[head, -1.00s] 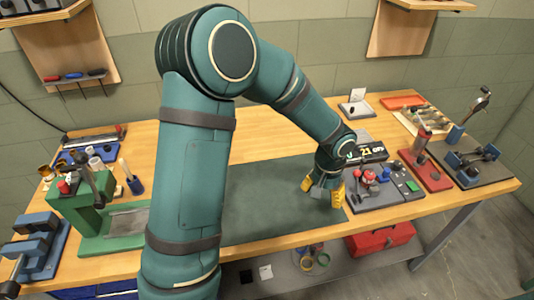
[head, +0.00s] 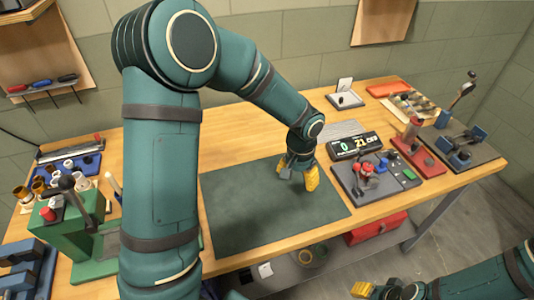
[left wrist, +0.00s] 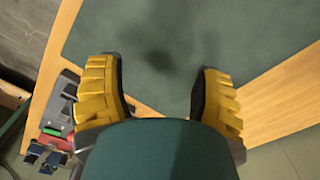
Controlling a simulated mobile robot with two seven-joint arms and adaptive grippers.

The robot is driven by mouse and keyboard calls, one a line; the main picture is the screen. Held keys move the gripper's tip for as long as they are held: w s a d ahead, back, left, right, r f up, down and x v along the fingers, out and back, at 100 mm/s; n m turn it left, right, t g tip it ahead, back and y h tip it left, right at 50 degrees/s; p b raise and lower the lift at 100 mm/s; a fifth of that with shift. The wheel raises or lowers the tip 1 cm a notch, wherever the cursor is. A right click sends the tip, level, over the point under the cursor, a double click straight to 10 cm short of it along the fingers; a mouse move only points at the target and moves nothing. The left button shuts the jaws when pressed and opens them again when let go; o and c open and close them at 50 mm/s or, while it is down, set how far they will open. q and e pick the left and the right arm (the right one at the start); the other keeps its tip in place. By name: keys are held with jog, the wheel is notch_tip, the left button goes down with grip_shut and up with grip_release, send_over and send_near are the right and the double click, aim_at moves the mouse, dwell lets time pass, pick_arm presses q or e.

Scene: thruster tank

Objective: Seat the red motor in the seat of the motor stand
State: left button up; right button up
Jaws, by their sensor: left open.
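A small red part (head: 366,167), which looks like the red motor, is on the grey motor stand (head: 375,193) at the right of the bench. I cannot tell whether it sits in the seat. My left gripper (head: 297,178) has yellow fingers, is open and empty, and points down over the green mat (head: 240,222), left of the stand. In the left wrist view the open fingers (left wrist: 160,95) stand apart with only mat between them. My right gripper (head: 376,291) is low at the bottom edge, partly cut off, in front of the bench.
A display box (head: 354,145) stands behind the motor stand. A red-based press (head: 417,155) and a dark plate with blue clamps (head: 460,150) are further right. A green fixture (head: 75,215) stands at the left. The mat is clear.

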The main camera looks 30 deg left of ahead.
pick_arm(q)
jog(key=w+a+m, duration=0.2)
jog(key=a+m, duration=0.7)
jog(key=m, duration=0.3)
jog(key=shift+w+a+r, duration=0.25)
jog(key=shift+w+r, duration=0.05)
jog(key=shift+r, duration=0.1)
pick_arm(e)
jog(key=shift+d, duration=0.2)
